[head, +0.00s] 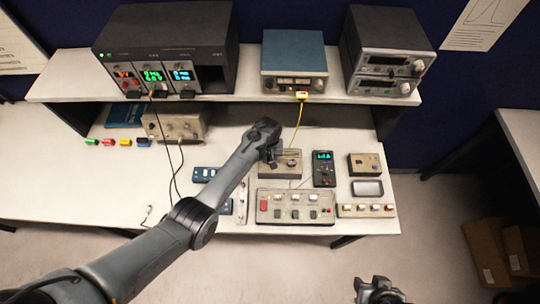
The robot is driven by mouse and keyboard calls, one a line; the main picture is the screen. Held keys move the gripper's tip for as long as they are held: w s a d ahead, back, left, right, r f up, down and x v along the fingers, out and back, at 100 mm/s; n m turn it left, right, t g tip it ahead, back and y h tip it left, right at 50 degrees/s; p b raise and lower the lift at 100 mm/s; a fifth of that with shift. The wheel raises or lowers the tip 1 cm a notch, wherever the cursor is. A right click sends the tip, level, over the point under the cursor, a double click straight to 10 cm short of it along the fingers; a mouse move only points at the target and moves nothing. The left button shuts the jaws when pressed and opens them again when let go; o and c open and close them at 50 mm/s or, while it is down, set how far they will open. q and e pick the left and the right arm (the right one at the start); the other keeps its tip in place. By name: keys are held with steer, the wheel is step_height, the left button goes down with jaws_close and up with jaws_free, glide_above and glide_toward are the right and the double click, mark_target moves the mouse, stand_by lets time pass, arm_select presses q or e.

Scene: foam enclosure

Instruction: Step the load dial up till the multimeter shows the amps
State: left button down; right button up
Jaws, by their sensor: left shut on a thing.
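The multimeter (323,176) is a dark handheld unit lying on the bench right of centre. Its screen is lit cyan, but the digits are too small to read surely. Left of it sits a small beige box (292,170) that appears to carry the load dial. My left gripper (273,160) reaches down to the left part of this box and is shut on the dial, which the fingers mostly hide. My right gripper (378,290) is at the bottom edge, in front of the bench and away from everything; its finger gap is unclear.
A control panel (296,209) with buttons lies in front of the dial box. A small meter box (364,165), a grey tray (367,188) and a switch strip (366,211) lie to the right. A yellow cable (299,118) hangs from the blue shelf instrument (294,52). The bench's left is mostly clear.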

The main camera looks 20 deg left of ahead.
mark_target(269, 158)
arm_select(q)
steer(key=shift+m+p, duration=0.4)
steer(key=shift+m, duration=1.4)
steer(key=c, duration=0.8)
jaws_free()
steer(key=shift+a+r+p, duration=0.15)
steer(key=shift+r+p, duration=0.4)
steer(key=shift+r, duration=4.8)
steer(key=shift+s, duration=0.1)
